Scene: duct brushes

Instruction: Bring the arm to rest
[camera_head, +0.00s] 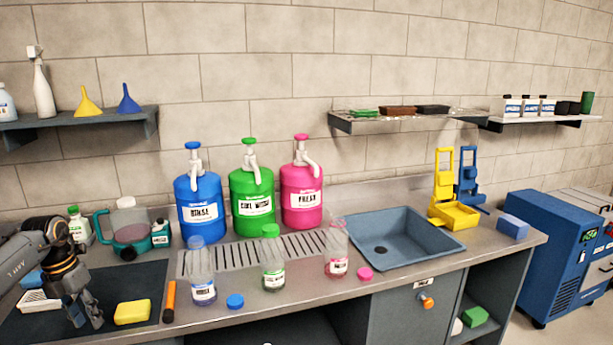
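My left arm comes in from the left edge, and my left gripper (85,316) points down over the dark mat (133,285) at the counter's front left. Nothing shows held in it; its fingers are small and dark, so I cannot tell how far apart they are. A yellow sponge (132,312) lies on the mat just right of the gripper, with a small gap in the picture. A white brush or tray (38,301) lies left of it, partly hidden by my arm. My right gripper is not in view.
Three clear bottles stand in front of the blue (199,190), green (252,187) and pink (302,182) pump jugs. A teal jug (128,236) stands behind the mat. A sink (420,228) is at right.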

